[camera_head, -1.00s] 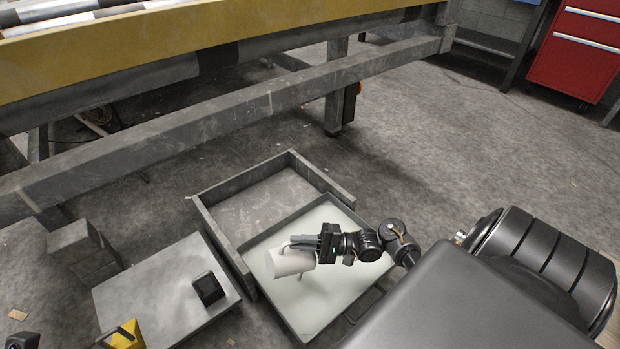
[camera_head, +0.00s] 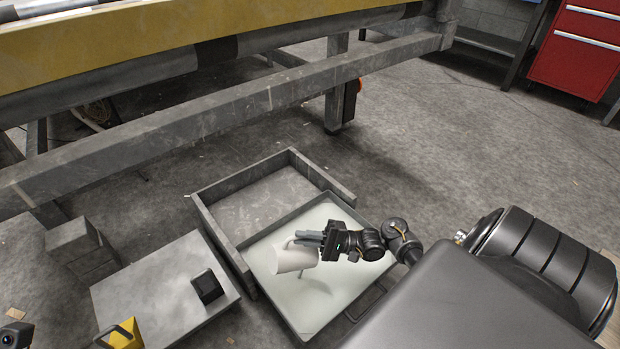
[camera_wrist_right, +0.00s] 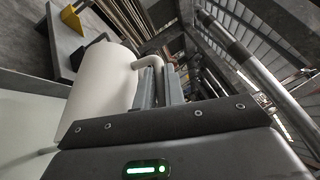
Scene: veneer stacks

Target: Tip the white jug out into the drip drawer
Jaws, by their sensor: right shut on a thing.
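The white jug (camera_head: 290,260) is held in the air over the drip drawer (camera_head: 268,294), a shallow grey tray with a pale surface inside. The jug is tilted, and its mouth is hard to make out. A thin pale streak below it may be pouring liquid. My right gripper (camera_head: 308,239) is shut on the jug's handle, to the right of its body. In the right wrist view the jug (camera_wrist_right: 100,88) is at the left and its handle (camera_wrist_right: 148,62) runs to the fingers (camera_wrist_right: 160,85). My left gripper is out of view.
A grey frame (camera_head: 222,243) surrounds the far side of the drawer. A low grey platform (camera_head: 150,290) with a small black block (camera_head: 207,287) stands left of it. A yellow object (camera_head: 127,335) is at the bottom left. A large grey beam (camera_head: 200,125) crosses behind.

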